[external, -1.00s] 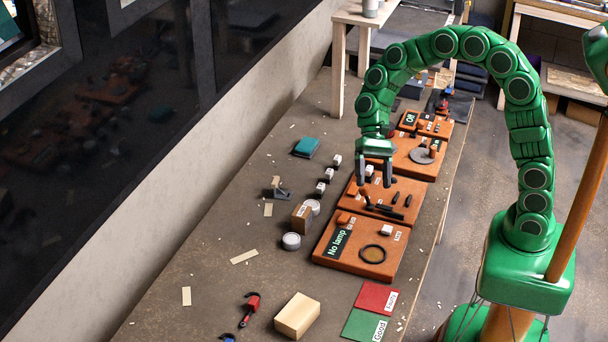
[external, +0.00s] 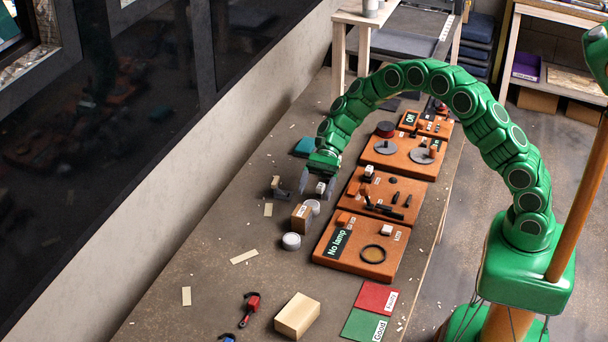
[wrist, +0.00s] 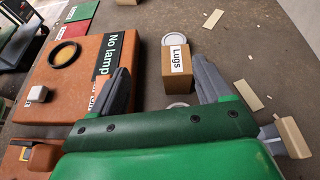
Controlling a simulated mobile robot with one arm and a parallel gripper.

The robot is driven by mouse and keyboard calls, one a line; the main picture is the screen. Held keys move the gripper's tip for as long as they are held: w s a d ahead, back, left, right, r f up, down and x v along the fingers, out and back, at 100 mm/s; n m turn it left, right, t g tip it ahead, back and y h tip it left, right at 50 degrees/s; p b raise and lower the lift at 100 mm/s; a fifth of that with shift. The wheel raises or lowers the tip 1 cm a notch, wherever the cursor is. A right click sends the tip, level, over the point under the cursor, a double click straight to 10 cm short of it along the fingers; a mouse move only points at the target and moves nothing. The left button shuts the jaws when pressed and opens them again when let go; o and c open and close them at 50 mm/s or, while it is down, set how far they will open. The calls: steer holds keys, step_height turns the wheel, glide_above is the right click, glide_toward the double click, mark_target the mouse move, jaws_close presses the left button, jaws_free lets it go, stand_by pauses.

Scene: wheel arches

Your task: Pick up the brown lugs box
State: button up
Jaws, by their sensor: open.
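The brown lugs box (external: 301,217) stands on the bench, left of the orange boards, with a white label. In the wrist view the lugs box (wrist: 176,68) shows its "Lugs" label and lies ahead of my gripper, between the lines of the two fingers. My gripper (external: 318,183) is above the bench, farther back than the box. In the wrist view my gripper (wrist: 166,82) has its fingers spread wide, with nothing held between them.
The "No lamp" board (wrist: 78,80) stands close beside one finger. White round lids (external: 291,241) lie near the box. A wooden block (external: 297,315) lies at the front; bench between is mostly clear.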

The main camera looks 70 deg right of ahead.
mark_target(305, 206)
steer(key=shift+w+d+f+m+t, duration=0.15)
steer(key=shift+w+d+f+m, duration=0.15)
steer(key=shift+w+f, duration=0.25)
steer(key=shift+w+d+f+m+t, duration=0.15)
steer(key=shift+w+d+f+m, duration=0.15)
steer(key=shift+w+f, duration=0.25)
steer(key=shift+a+f, duration=0.15)
steer(key=shift+x, duration=3.8)
steer(key=shift+s+f, duration=0.1)
steer(key=c, duration=1.1)
